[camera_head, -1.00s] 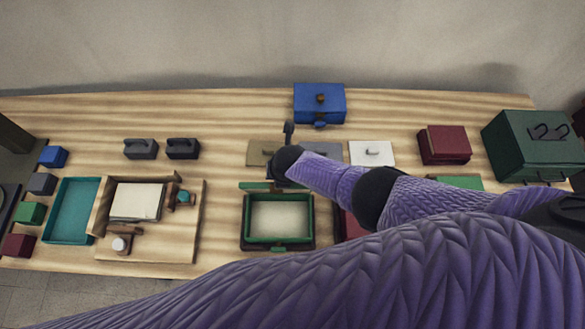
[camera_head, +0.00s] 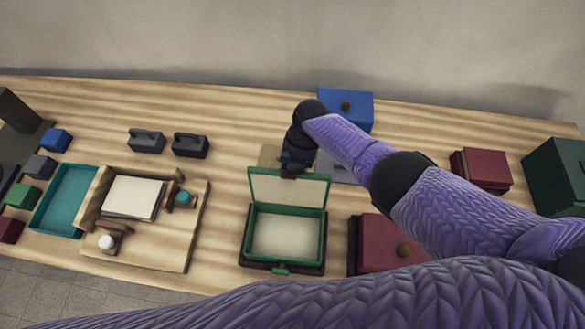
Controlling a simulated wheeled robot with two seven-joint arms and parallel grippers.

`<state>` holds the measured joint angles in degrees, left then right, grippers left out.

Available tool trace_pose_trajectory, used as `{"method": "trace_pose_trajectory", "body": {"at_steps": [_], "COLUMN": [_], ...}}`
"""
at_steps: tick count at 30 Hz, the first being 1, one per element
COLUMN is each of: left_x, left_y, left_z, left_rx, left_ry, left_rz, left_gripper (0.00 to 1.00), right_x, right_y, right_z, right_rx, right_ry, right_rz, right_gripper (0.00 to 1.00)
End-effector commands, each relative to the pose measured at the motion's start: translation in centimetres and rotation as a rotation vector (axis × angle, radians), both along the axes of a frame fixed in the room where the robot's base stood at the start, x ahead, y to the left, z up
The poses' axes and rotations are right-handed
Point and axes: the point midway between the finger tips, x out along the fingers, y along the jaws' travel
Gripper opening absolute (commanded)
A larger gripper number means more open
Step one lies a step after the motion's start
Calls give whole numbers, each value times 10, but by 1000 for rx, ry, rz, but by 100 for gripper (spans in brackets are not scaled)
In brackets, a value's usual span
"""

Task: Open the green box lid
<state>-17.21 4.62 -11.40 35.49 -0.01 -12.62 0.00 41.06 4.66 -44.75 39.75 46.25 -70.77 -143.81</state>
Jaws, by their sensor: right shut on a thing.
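The green box (camera_head: 324,243) stands open on the table, with a cream inside. Its lid (camera_head: 265,190) is raised at the back edge and leans back, its cream inner face with green rim showing. My right gripper (camera_head: 290,171) is at the middle of the lid's upper edge, shut on the lid. Its fingertips are small and dark, partly hidden by the wrist. My left gripper is not in view.
A dark red box (camera_head: 378,250) stands close right of the green box, partly under my arm. A blue box (camera_head: 350,98) is behind. A wooden tray with papers (camera_head: 185,245) lies left. Bare wood lies between tray and green box.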

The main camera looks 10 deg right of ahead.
Motion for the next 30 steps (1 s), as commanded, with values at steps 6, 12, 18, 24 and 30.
{"method": "trace_pose_trajectory", "body": {"at_steps": [6,12,18,24,30], "left_x": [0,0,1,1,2], "left_y": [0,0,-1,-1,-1], "left_z": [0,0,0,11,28], "left_rx": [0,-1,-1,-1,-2], "left_ry": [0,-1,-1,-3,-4], "left_rz": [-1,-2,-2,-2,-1], "left_gripper": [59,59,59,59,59], "right_x": [-2,-1,-1,1,4], "right_y": [1,1,0,-3,-12], "right_z": [-1,-1,-1,17,58], "right_rx": [2,1,0,1,0], "right_ry": [4,3,1,-2,-4], "right_rz": [1,1,0,2,1], "right_gripper": [0,71,73,73,73]}}
